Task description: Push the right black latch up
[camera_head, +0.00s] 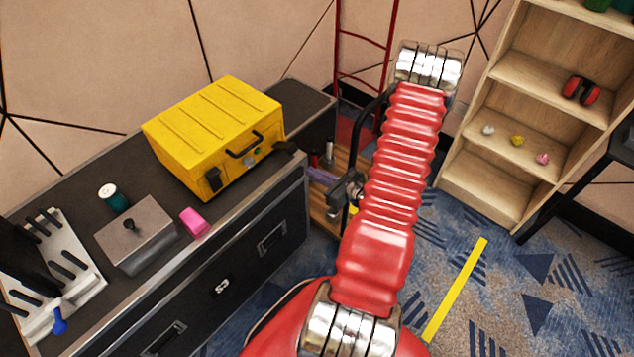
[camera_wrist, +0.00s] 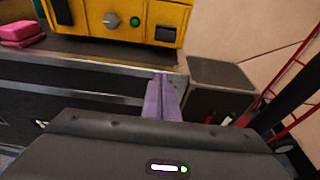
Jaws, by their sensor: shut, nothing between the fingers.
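The yellow case (camera_head: 205,130) stands on the black cabinet top, with its front toward the room. Its right black latch (camera_head: 284,148) juts out from the front near the right corner. The same latch shows as a dark block in the wrist view (camera_wrist: 166,34). The left black latch (camera_head: 213,180) lies against the case front; it also shows in the wrist view (camera_wrist: 62,12). My gripper (camera_head: 312,172) has purple fingers, shut and empty, beyond the cabinet's front right edge. In the wrist view the fingertips (camera_wrist: 160,77) point toward the case, below the right latch and apart from it.
A pink block (camera_head: 195,222), a grey lidded box (camera_head: 136,236) and a tool rack (camera_head: 60,285) stand left on the cabinet. A red metal frame (camera_head: 366,40) rises behind my arm. A wooden shelf (camera_head: 490,190) stands at the right.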

